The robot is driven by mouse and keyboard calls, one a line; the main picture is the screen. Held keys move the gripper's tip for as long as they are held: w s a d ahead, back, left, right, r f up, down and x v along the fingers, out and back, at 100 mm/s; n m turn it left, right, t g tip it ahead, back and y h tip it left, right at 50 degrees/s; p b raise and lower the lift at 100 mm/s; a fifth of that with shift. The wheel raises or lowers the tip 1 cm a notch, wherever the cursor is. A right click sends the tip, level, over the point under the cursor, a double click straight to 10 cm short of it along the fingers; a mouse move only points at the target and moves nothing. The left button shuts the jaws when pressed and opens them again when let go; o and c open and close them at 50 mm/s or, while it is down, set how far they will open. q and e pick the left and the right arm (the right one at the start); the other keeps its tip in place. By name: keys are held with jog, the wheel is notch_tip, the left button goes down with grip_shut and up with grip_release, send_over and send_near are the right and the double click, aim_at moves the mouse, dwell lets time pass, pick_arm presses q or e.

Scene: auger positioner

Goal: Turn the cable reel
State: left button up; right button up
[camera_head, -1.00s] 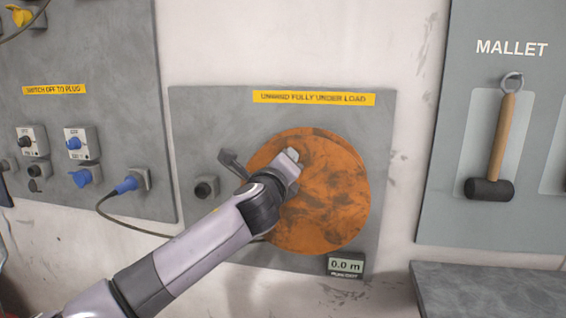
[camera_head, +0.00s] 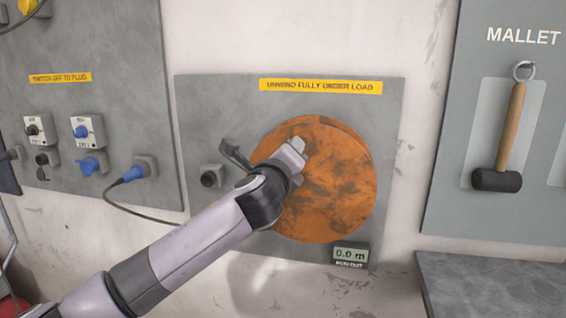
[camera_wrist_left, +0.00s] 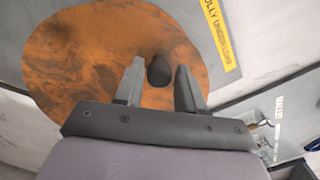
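The cable reel (camera_head: 335,200) is an orange, dark-smudged disc on a grey wall panel, and it also shows in the left wrist view (camera_wrist_left: 75,60). A dark rounded knob (camera_wrist_left: 159,70) stands out from its face. My left gripper (camera_head: 297,146) is in front of the reel's upper left part and hides some of it. In the left wrist view its two fingers (camera_wrist_left: 159,82) are apart, one on each side of the knob, with small gaps visible. I cannot tell how deep the knob sits between them. My right gripper is not in view.
A run-out display (camera_head: 350,254) reads 0.0 m below the reel. A black lever (camera_head: 235,154) and a round socket (camera_head: 211,176) are left of the reel. A mallet (camera_head: 506,135) hangs at right above a grey ledge (camera_head: 490,285). A blue plug (camera_head: 134,173) with a cable is at left.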

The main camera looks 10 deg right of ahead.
pick_arm(q)
jog(key=shift+b+v, duration=0.45)
jog(key=shift+v, duration=2.2)
jog(key=s+a+f+n+g, duration=0.1)
jog(key=s+a+f+n, duration=0.3)
jog(key=f, duration=0.6)
jog(key=s+a+f+n+g, duration=0.25)
jog(key=f+n, duration=0.45)
jog(key=f, duration=0.4)
jog(key=s+a+f+n+g, duration=0.1)
jog(key=s+a+f+n, duration=0.3)
jog(key=f, duration=0.6)
jog(key=s+a+f+n+g+y, duration=0.1)
jog(key=s+a+f+n+y, duration=0.1)
jog(key=s+a+f+n, duration=0.4)
jog(key=s+a+f+n+g+y, duration=0.1)
jog(key=s+a+f+n, duration=0.6)
jog(key=s, duration=0.8)
jog(key=a+f+y, duration=0.1)
jog(key=a+f, duration=0.2)
jog(key=shift+s+a+f, duration=0.15)
jog(key=shift+s, duration=0.1)
jog(key=shift+g, duration=0.25)
